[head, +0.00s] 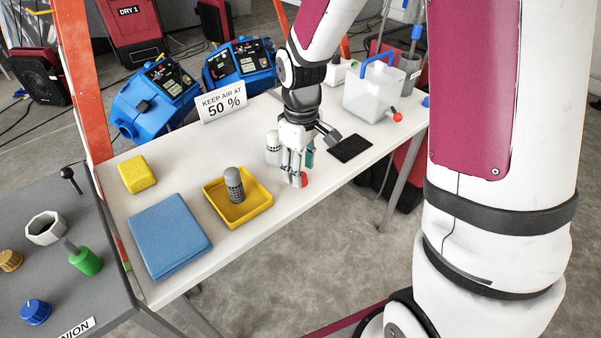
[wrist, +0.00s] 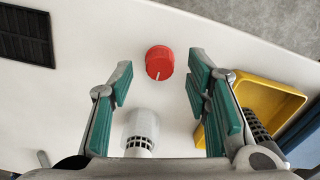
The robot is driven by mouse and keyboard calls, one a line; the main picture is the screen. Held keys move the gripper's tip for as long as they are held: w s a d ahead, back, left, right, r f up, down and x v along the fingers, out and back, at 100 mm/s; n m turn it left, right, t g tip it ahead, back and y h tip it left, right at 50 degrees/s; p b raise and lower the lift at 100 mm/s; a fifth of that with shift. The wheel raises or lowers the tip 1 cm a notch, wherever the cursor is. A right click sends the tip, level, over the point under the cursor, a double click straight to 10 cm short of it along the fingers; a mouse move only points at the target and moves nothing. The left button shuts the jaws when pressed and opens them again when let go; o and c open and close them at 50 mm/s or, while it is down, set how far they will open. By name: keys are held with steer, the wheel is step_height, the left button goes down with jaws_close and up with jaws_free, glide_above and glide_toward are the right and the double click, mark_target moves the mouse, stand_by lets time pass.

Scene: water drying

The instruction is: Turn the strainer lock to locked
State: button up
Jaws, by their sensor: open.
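A round red knob (wrist: 159,62) with a white pointer line stands on the white table, just beyond my fingertips in the wrist view. It also shows in the head view (head: 301,181), partly hidden by my gripper (head: 294,170). In the wrist view my gripper (wrist: 158,84) is open and empty, its green pads on either side of the knob's line and apart from it. A clear-topped white strainer cup (wrist: 140,131) with a dark slotted band stands between the fingers' bases; in the head view the white cup (head: 272,148) is left of my gripper. No lock label is readable.
A yellow tray (head: 262,203) holding a grey slotted cylinder (head: 234,184) is left of my gripper. A black grille (head: 351,148) lies to the right, before a clear tank (head: 368,99) with a red-tipped tap (head: 397,116). A blue cloth (head: 169,235) and yellow sponge (head: 137,174) lie farther left.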

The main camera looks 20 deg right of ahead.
steer(key=shift+f, duration=1)
jaws_close()
